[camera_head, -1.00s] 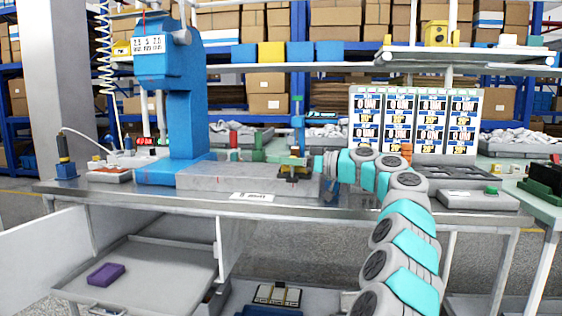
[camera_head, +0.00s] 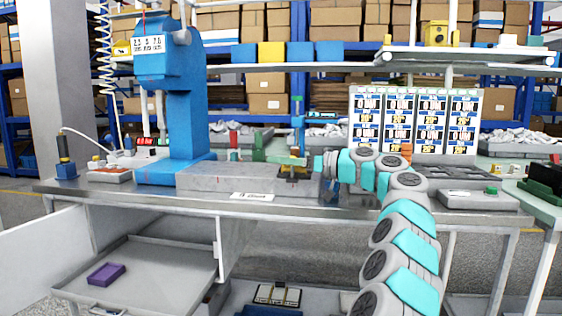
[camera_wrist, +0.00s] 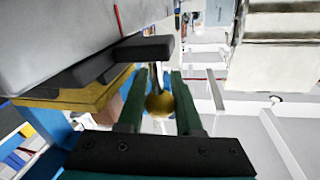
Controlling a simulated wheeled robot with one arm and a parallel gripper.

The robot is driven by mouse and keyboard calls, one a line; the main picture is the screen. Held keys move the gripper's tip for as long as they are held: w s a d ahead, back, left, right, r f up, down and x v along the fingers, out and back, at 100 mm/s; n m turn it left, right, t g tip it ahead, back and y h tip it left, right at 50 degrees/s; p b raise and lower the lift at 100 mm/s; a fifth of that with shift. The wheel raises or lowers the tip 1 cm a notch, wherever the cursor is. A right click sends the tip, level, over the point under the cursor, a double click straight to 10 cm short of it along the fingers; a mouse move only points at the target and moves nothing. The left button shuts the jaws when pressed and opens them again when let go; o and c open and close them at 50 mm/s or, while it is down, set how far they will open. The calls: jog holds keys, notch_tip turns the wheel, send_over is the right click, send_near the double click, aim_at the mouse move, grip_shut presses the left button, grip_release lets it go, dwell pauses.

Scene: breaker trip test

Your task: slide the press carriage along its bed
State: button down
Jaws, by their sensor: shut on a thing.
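The press carriage (camera_head: 296,174) is a dark block with a yellow plate. It sits at the right end of the long grey bed (camera_head: 225,178), which runs left to the blue press (camera_head: 183,110). In the wrist view, the carriage's dark and yellow side (camera_wrist: 92,98) lies along the grey bed (camera_wrist: 55,40). A round yellow knob (camera_wrist: 159,104) on a dark stem stands out from it. My gripper (camera_wrist: 160,85) has its green fingers on either side of this knob and is shut on it. In the head view the fingers are small and hard to make out beside the carriage.
The metal bench (camera_head: 140,195) holds the press and the bed. A grey box with a green button (camera_head: 478,199) stands right of my arm. An open drawer (camera_head: 165,275) with a purple block (camera_head: 106,274) is below.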

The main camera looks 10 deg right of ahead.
jog(key=s+a+x, duration=0.1)
jog(key=s+x, duration=0.1)
jog(key=x, duration=0.8)
jog(key=s+a+b+x, duration=0.1)
jog(key=x, duration=1)
jog(key=shift+s+a, duration=0.2)
jog(key=shift+a, duration=0.15)
jog(key=shift+f, duration=0.1)
jog(key=c, duration=0.9)
grip_release()
jog(key=shift+o, duration=0.2)
jog(key=shift+d, duration=0.1)
jog(key=b+v, duration=0.3)
jog(key=v, duration=0.4)
jog(key=shift+s+d, duration=0.2)
jog(key=shift+d, duration=0.1)
